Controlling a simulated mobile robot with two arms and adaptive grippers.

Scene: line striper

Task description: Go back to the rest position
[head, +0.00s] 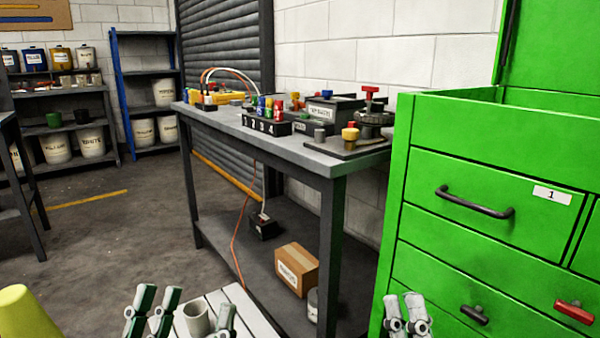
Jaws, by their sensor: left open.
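My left gripper (188,304) shows at the bottom edge, left of centre, with its green-grey fingers spread and pointing up. A grey cup (197,319) appears between the fingers in the picture; I see no finger closed on it. My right gripper (405,308) shows only its finger parts at the bottom edge, in front of the green cabinet (480,190). Its parts stand close together, and I cannot tell whether it is open or shut. The rest of both grippers is cut off by the frame.
A workbench (285,148) with several tools and small parts stands ahead. A cardboard box (297,268) sits on its lower shelf. A white slatted surface (248,308) lies below, a yellow cone-like object (25,312) at bottom left. Shelves with buckets stand at the back left; the floor between is clear.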

